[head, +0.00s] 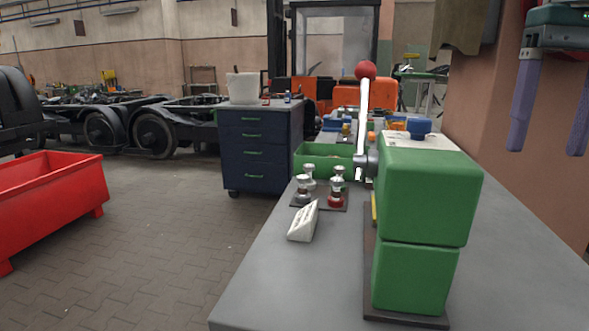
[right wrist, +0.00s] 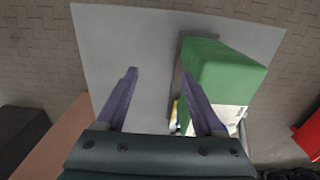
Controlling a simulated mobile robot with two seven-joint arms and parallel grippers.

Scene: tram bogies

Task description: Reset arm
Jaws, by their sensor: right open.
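A green machine (head: 425,200) stands on the grey bench, on a dark base plate. Its white lever arm (head: 362,125) rises nearly upright from a grey hub on its left side and ends in a red ball (head: 365,70). My right gripper (head: 546,151) hangs at the upper right, open and empty, to the right of the machine and apart from the lever. In the right wrist view the same gripper (right wrist: 160,73) points down over the bench, with one finger overlapping the machine (right wrist: 225,68) in the picture. The lever cannot be made out clearly there. My left gripper is out of view.
The bench (head: 275,270) carries a white wedge-shaped block (head: 303,222), a small tray of metal-topped pieces and a green bin (head: 315,160). A blue drawer cabinet (head: 254,150) stands behind; a red container (head: 45,205) is on the floor at left. The front-left bench top is clear.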

